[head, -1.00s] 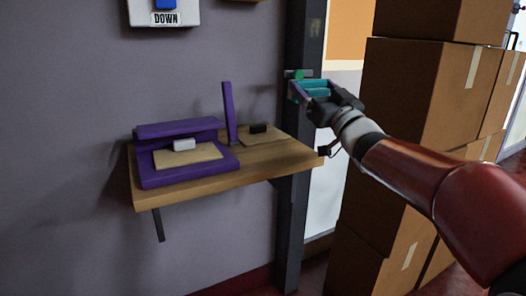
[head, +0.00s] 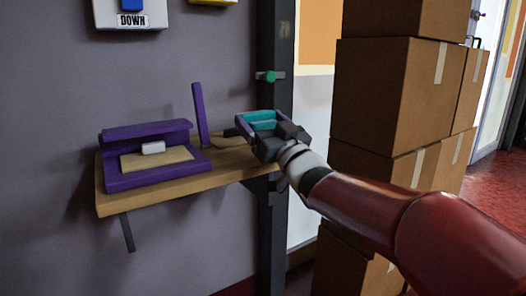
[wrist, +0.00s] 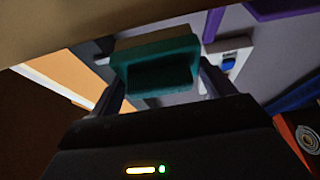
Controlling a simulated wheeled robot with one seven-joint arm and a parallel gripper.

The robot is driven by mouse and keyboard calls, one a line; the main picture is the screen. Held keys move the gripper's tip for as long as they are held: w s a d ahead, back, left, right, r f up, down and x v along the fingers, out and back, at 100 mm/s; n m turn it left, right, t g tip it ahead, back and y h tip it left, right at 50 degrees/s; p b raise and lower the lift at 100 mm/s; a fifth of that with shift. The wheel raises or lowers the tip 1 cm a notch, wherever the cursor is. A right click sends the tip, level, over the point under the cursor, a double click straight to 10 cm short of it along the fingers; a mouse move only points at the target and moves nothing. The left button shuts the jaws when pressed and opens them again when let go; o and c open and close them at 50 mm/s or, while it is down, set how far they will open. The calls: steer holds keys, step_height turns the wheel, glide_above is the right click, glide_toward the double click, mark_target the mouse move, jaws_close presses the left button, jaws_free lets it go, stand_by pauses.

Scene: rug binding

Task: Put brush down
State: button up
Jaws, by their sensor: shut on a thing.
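The brush, a teal block, sits in my gripper (head: 263,124) in the head view. In the wrist view the brush (wrist: 158,68) shows a teal body with a tan strip along its top, between my two dark fingers. My gripper is shut on it. The brush is over the right end of the wooden wall shelf (head: 150,199). I cannot tell whether it touches the shelf. My gripper hides that part of the shelf top.
A purple stand (head: 155,181) with a tan pad and a white block fills the shelf's left side. A purple upright (head: 201,116) rises behind. A dark post (head: 274,220) stands at the shelf's right end.

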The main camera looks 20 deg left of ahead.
step_height(320, 180, down, 5)
steer(key=shift+f+b, duration=0.15)
steer(key=shift+b, duration=0.25)
steer(key=o, duration=0.9)
steer(key=b+v, duration=0.1)
steer(key=v, duration=1.1)
